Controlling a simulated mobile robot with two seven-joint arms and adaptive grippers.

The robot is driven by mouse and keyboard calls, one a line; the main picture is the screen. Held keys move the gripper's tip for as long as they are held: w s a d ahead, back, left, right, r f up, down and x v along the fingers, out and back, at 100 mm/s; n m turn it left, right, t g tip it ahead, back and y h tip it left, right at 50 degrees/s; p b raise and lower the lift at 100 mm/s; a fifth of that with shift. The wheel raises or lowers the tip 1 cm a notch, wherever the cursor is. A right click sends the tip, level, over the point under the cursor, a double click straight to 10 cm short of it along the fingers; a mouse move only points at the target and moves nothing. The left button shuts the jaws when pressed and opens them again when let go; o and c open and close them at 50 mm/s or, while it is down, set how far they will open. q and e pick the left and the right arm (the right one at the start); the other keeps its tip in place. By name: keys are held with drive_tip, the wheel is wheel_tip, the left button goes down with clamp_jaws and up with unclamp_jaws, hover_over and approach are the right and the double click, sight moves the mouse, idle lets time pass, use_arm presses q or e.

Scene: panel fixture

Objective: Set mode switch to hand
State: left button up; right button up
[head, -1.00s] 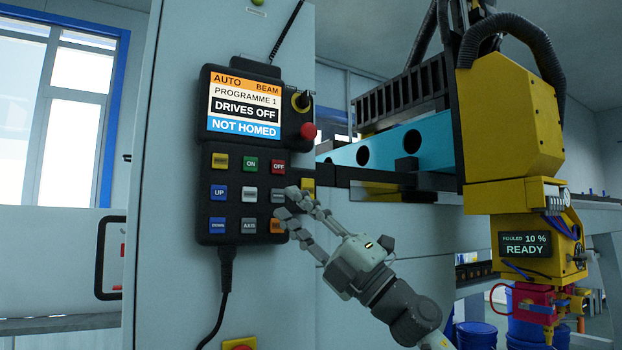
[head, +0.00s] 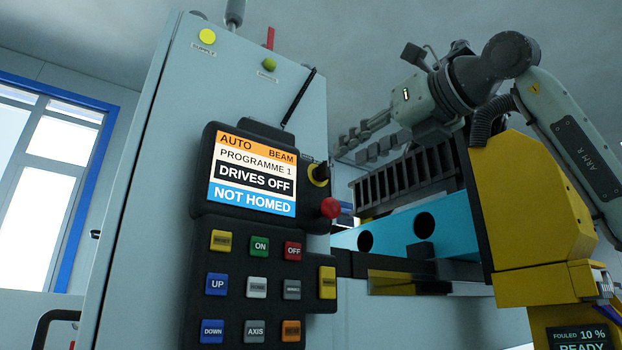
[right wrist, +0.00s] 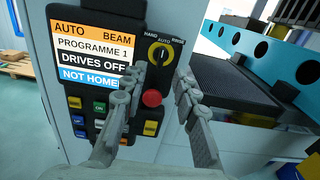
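The mode switch (head: 318,173) is a black knob on a yellow disc at the pendant's upper right side. In the right wrist view the mode switch (right wrist: 160,54) has HAND at its upper left, AUTO above it and a third label at upper right; its knob points roughly up toward AUTO. The pendant screen (head: 252,174) reads AUTO, DRIVES OFF, NOT HOMED. My right gripper (head: 350,150) is open and empty, its fingers pointing left, up and right of the switch. In the right wrist view its fingertips (right wrist: 163,72) straddle the switch's line, apparently apart from it. My left gripper is not seen.
A red mushroom button (head: 330,207) sits just below the switch. Coloured keys (head: 257,286) fill the lower pendant. A black cable or rod (head: 299,97) rises above the pendant.

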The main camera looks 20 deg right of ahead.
sight(328, 167)
drive_tip(key=p+x, duration=0.1)
drive_tip(key=x, duration=0.5)
drive_tip(key=shift+w+d+r, duration=0.1)
drive_tip(key=shift+r, duration=0.05)
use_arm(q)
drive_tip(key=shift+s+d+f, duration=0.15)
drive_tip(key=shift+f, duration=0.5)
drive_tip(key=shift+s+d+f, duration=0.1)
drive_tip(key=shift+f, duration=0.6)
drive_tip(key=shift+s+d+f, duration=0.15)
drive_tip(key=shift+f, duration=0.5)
use_arm(e)
drive_tip(key=shift+w+a, duration=0.25)
drive_tip(key=shift+w, duration=0.35)
clamp_jaws()
